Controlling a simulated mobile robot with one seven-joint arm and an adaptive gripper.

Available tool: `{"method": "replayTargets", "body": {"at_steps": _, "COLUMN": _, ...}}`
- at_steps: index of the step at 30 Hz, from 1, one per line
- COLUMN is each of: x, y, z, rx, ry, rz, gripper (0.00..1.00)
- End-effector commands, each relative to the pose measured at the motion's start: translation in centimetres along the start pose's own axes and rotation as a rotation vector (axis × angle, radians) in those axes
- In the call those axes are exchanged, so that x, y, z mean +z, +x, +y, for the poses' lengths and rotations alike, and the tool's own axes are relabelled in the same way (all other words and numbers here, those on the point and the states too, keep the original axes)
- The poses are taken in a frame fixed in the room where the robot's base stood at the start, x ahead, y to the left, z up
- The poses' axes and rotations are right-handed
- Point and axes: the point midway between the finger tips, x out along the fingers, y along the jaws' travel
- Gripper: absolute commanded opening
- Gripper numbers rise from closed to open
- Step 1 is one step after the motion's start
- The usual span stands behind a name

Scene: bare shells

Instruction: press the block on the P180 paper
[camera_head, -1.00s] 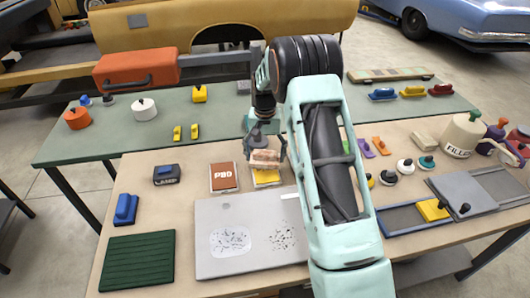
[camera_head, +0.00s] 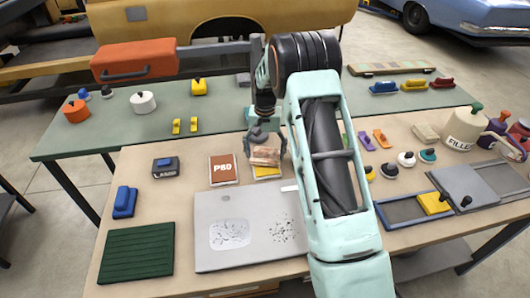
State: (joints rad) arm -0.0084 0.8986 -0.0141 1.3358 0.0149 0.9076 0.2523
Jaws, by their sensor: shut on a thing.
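My gripper (camera_head: 264,150) is shut on a brown block (camera_head: 264,157), one finger at each side of it. The block is right over a yellow paper (camera_head: 267,173) and covers most of it. Only the paper's front part shows, and its label is hidden, so I cannot read P180 on it. I cannot tell whether the block touches the paper. A brown paper marked P80 (camera_head: 223,170) lies flat just to the left.
A grey panel (camera_head: 213,258) with two speckled patches lies in front. A green ribbed mat (camera_head: 136,253), blue block (camera_head: 124,202) and dark box (camera_head: 165,168) stand left. Several small knobbed pieces, a blue-edged tray (camera_head: 385,222) and a filler can (camera_head: 462,131) stand right.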

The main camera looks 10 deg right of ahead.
Motion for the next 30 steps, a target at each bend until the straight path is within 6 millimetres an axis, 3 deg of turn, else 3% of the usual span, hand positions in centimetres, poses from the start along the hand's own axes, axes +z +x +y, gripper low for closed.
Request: {"method": "replayTargets", "body": {"at_steps": 30, "x": 0.0, "y": 1.0, "z": 0.0, "rx": 0.000, "ry": 0.000, "rz": 0.000, "gripper": 0.52}}
